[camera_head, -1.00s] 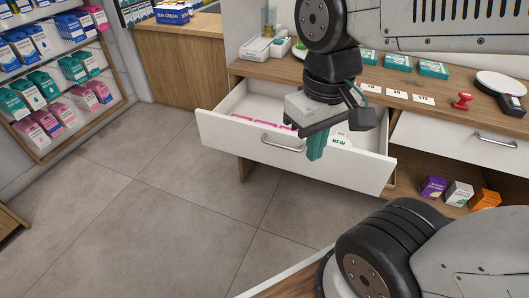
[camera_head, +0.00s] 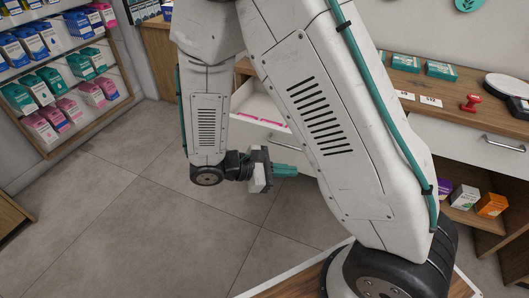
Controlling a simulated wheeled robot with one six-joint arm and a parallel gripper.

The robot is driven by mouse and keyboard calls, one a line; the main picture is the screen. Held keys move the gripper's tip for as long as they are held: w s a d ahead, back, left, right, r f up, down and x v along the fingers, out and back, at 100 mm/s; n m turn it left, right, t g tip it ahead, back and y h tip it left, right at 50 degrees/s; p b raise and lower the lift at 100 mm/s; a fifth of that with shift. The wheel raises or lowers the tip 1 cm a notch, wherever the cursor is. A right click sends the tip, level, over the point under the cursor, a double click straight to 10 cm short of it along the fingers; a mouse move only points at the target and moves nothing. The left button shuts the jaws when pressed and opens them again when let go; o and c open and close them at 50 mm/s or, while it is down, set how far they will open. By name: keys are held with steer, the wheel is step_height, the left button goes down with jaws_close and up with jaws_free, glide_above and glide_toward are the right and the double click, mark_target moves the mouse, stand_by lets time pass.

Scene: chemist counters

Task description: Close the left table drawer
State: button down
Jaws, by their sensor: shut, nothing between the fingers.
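The left table drawer is pulled open under the wooden counter. Its white front panel (camera_head: 262,134) shows between two of my arm links, with pink boxes (camera_head: 258,120) inside. The rest of the drawer and its handle are mostly hidden behind my arm. My gripper (camera_head: 294,171) is shut and empty, with teal fingers pointing right. In the picture it is just below the drawer's front panel, on the near side of it. I cannot tell whether it touches the drawer.
A second white drawer (camera_head: 455,138) at the right is closed. Boxes (camera_head: 491,205) stand on a shelf below it. A red stamp (camera_head: 471,103) and teal boxes (camera_head: 441,70) lie on the counter. A stocked shelf (camera_head: 60,90) is at the left. The grey floor (camera_head: 130,220) is clear.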

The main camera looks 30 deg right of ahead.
steer(key=w+a+f+n+t, duration=0.3)
steer(key=w+f+n+t, duration=0.4)
steer(key=t, duration=0.1)
steer(key=w+a+f+n+t, duration=0.3)
steer(key=w+f+n+t, duration=0.3)
steer(key=f+n+t, duration=0.15)
steer(key=x, duration=1.3)
steer(key=shift+w+d+m, duration=0.2)
steer(key=shift+d+m, duration=0.05)
steer(key=shift+m, duration=0.2)
steer(key=shift+w+f, duration=0.1)
